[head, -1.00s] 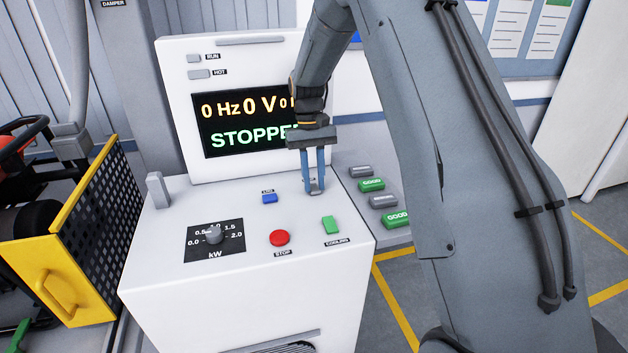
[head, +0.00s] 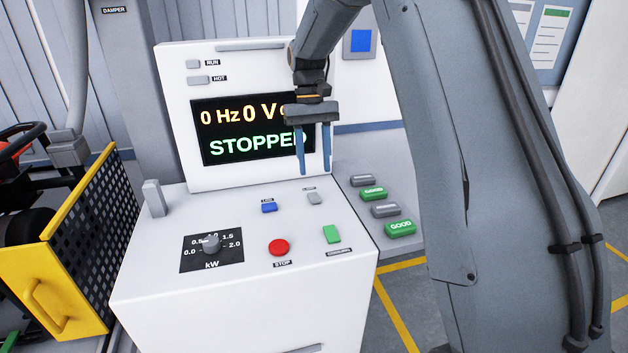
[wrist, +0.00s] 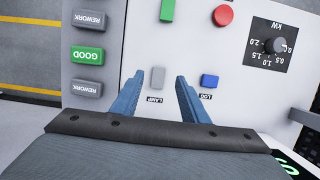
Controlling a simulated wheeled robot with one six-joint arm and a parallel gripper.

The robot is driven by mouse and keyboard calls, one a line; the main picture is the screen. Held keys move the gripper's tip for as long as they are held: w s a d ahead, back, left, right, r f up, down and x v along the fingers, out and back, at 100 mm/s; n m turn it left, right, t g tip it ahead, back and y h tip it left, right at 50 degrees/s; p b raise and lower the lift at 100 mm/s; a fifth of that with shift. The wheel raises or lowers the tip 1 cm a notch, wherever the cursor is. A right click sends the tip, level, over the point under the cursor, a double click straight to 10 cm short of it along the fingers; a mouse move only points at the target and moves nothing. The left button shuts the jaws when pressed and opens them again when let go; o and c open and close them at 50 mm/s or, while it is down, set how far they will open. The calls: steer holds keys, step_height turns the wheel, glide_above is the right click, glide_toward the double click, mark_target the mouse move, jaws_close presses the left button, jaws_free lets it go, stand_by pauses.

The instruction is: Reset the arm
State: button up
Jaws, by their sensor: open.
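My gripper (head: 315,168) is open, its two blue fingers apart with nothing between them. In the head view it hangs above the back right of the white control console (head: 200,320), in front of the right edge of the display (head: 240,130), which reads 0 Hz, 0 V and STOPPED. A grey lamp button (head: 314,198) lies on the console below the fingers. In the wrist view the gripper (wrist: 157,80) points down at the panel, and the grey lamp button (wrist: 158,78) shows between the fingertips, apart from them.
The console has a blue button (head: 269,207), a red stop button (head: 279,247), a green cooling button (head: 332,234) and a kW knob (head: 211,243). Green and grey buttons (head: 373,193) sit on a side panel to the right. A yellow guard (head: 75,245) stands at left.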

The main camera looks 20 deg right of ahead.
steer(key=shift+r, duration=0.95)
steer(key=shift+s+f, duration=0.1)
steer(key=s+f+t, duration=0.1)
steer(key=s+f, duration=0.2)
steer(key=s, duration=0.5)
steer(key=s+f+t, duration=0.1)
steer(key=s+f, duration=0.2)
steer(key=s, duration=0.6)
steer(key=s+f+t, duration=0.2)
steer(key=s+f, duration=0.1)
steer(key=s, duration=0.5)
steer(key=shift+s+f, duration=0.4)
